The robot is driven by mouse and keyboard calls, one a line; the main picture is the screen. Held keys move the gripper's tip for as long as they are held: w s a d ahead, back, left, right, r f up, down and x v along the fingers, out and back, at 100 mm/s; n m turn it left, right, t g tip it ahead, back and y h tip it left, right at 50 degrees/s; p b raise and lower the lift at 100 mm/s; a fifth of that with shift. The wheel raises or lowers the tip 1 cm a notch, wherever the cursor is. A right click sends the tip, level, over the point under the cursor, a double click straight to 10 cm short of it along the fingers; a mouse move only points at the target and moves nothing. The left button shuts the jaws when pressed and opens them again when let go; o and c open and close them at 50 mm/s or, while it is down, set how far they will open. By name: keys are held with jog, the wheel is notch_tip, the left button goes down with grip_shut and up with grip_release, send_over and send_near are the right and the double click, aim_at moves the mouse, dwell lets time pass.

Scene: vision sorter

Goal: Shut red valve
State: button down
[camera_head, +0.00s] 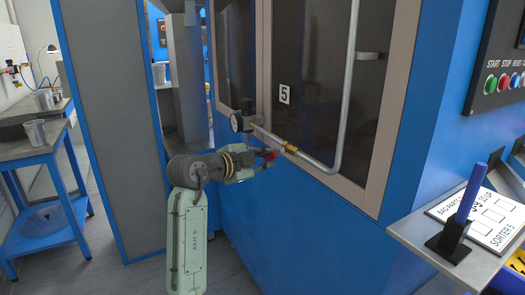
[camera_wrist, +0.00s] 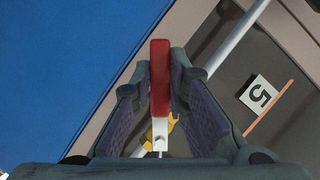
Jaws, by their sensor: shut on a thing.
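The red valve handle (camera_wrist: 160,80) stands between the two pads of my gripper (camera_wrist: 160,100) in the wrist view, and the pads close on it from both sides. Its brass body (camera_wrist: 163,128) shows below the handle. In the head view my gripper (camera_head: 268,157) reaches the red handle (camera_head: 271,154) at the pipe, and the fingers partly hide it. The brass fitting (camera_head: 290,148) sits on the grey pipe (camera_head: 318,163) just right of the gripper.
The pipe bends up in front of a dark window panel marked 5 (camera_head: 284,94). A metal shelf (camera_head: 440,235) with a blue-handled device (camera_head: 470,195) juts out at the right.

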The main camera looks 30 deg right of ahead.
jog(key=shift+s+a+f+n+g+y+p, duration=0.15)
jog(key=shift+s+f+n+g+p, duration=0.25)
jog(key=shift+s+n+g+p, duration=0.6)
jog(key=shift+s+d+f+n+g+y+p, duration=0.1)
jog(key=shift+s+f+n+g+y+p, duration=0.2)
jog(key=shift+s+n+g+p, duration=0.7)
jog(key=shift+s+a+f+n+g+y+p, duration=0.1)
jog(key=shift+s+f+n+g+p, duration=0.35)
jog(key=shift+n+p, duration=1)
jog(key=shift+s+n, duration=0.1)
jog(key=shift+n, duration=0.15)
jog(key=c, duration=1.6)
grip_release()
jog(key=shift+o, duration=0.2)
jog(key=v, duration=1.2)
